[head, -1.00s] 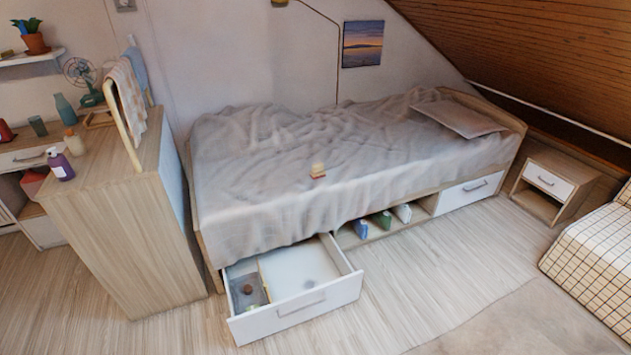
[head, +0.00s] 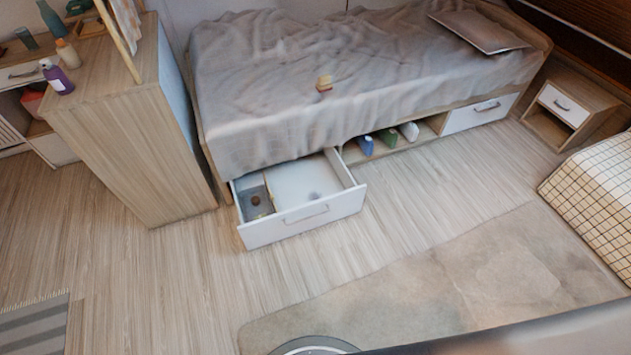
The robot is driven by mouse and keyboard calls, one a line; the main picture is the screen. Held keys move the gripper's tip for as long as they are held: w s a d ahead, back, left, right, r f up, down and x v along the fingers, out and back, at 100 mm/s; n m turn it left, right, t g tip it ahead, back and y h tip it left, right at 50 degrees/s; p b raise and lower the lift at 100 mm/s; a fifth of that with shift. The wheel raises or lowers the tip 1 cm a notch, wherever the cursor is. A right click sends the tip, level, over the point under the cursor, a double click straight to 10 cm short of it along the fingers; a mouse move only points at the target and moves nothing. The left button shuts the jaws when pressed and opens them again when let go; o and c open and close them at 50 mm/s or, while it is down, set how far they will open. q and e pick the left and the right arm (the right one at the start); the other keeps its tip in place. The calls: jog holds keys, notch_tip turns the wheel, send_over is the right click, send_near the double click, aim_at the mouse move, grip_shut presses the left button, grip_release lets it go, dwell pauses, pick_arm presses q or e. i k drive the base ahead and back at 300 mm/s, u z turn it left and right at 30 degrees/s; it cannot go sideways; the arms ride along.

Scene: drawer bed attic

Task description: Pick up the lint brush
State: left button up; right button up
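A small tan thing with a reddish lower part (head: 324,84) lies on the grey blanket of the bed, near its front edge. It may be the lint brush, but it is too small to be sure. The open drawer (head: 305,215) under the bed has a divider. A small brown round thing (head: 255,200) and another small thing lie in its left compartment, too small to name. Neither of my grippers is in view.
A wooden cabinet (head: 140,130) stands left of the bed (head: 270,110). A nightstand (head: 565,112) and a checked seat (head: 595,195) are at the right. A beige rug (head: 430,285) lies in front. The floor before the drawer is clear.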

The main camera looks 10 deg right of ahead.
aim_at(325, 84)
jog(key=z, duration=1.45)
jog(key=i, duration=2.95)
jog(key=u, duration=3.8)
